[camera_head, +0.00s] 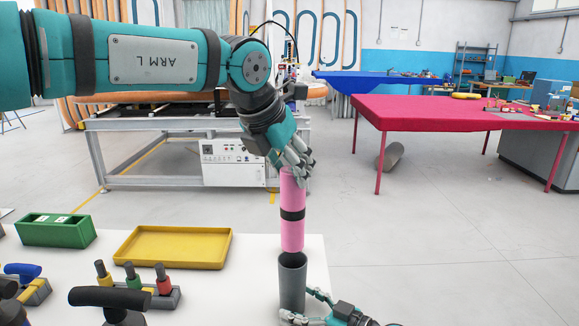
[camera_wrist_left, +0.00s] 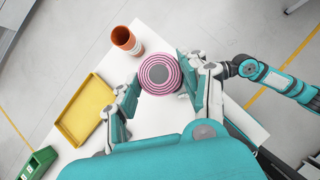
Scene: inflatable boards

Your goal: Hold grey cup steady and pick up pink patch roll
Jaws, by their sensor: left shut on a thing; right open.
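The pink patch roll (camera_head: 292,232) stands upright with a black band around its middle. My left gripper (camera_head: 293,165) is shut on its top end. In the left wrist view the roll's pink-and-white spiral end (camera_wrist_left: 160,74) lies between the left gripper's fingers (camera_wrist_left: 163,95). The grey cup (camera_head: 291,282) stands upright on the white table directly below the roll. The roll's lower end is at the cup's mouth; I cannot tell whether any of it is inside. My right gripper (camera_head: 303,306) is open low beside the cup, its fingers near the cup's lower part.
A yellow tray (camera_head: 172,262), a green box (camera_head: 54,232) and a holder with several coloured-collar tools (camera_head: 137,290) stand left on the white table. An orange cup (camera_wrist_left: 126,40) shows only in the left wrist view, near a table edge. Open floor lies right of the table.

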